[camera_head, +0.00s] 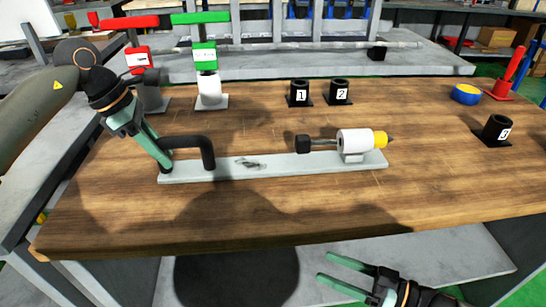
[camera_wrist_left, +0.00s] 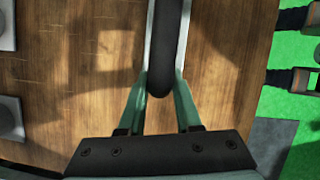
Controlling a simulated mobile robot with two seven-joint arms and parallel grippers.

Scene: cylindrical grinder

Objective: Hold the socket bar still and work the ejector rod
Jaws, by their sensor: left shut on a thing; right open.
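The socket bar (camera_head: 226,171) is a long pale grey bar lying on the wooden table. A black arched handle (camera_head: 207,152) stands on its left end, and a white cylinder (camera_head: 354,141) with a yellow tip (camera_head: 380,139) is mounted near its right end. A thin rod with a black knob (camera_head: 303,144), which looks like the ejector rod, sticks out left of the cylinder. My left gripper (camera_head: 165,163) is shut on the handle's left leg; in the left wrist view the black handle (camera_wrist_left: 166,45) lies between its fingers. My right gripper (camera_head: 323,267) is open and empty, in front of the table edge.
Black holders labelled 1 (camera_head: 299,94), 2 (camera_head: 339,92) and 3 (camera_head: 495,131) stand on the table (camera_head: 270,215). A blue-yellow ring (camera_head: 466,95) and a red-handled tool (camera_head: 511,72) are at right. The front table is clear.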

